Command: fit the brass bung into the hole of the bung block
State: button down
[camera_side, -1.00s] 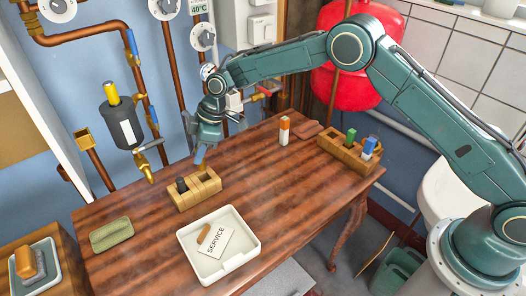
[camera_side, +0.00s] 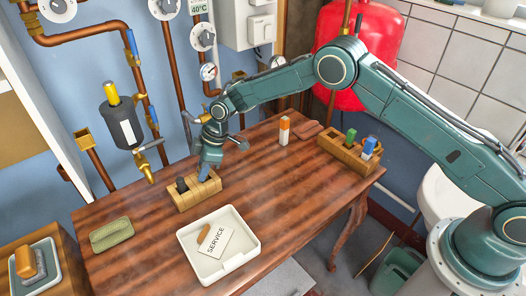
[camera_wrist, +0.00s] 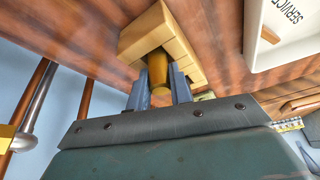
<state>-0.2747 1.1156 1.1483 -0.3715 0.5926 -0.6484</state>
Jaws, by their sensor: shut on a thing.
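The brass bung (camera_wrist: 158,68) is a golden cylinder between the two blue fingers of my gripper (camera_wrist: 159,94) in the wrist view. My gripper is shut on it. In the side view my gripper (camera_side: 206,174) is low over the right part of a light wooden block (camera_side: 196,201), which looks like the bung block. That block also shows in the wrist view (camera_wrist: 152,38), with the bung's far end at its opening. I cannot tell how deep the bung sits. The fingers hide the bung in the side view.
A dark peg (camera_side: 182,186) stands in the block's left part. A white tray (camera_side: 250,246) with a service card lies in front. A green pad (camera_side: 112,235) lies left. A second wooden rack (camera_side: 338,150) with coloured pegs and an orange-white piece (camera_side: 284,131) are right.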

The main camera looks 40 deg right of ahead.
jog(key=shift+f, duration=0.1)
jog(key=c, duration=1.3)
grip_release()
jog(key=shift+o, duration=0.2)
jog(key=v, duration=1.2)
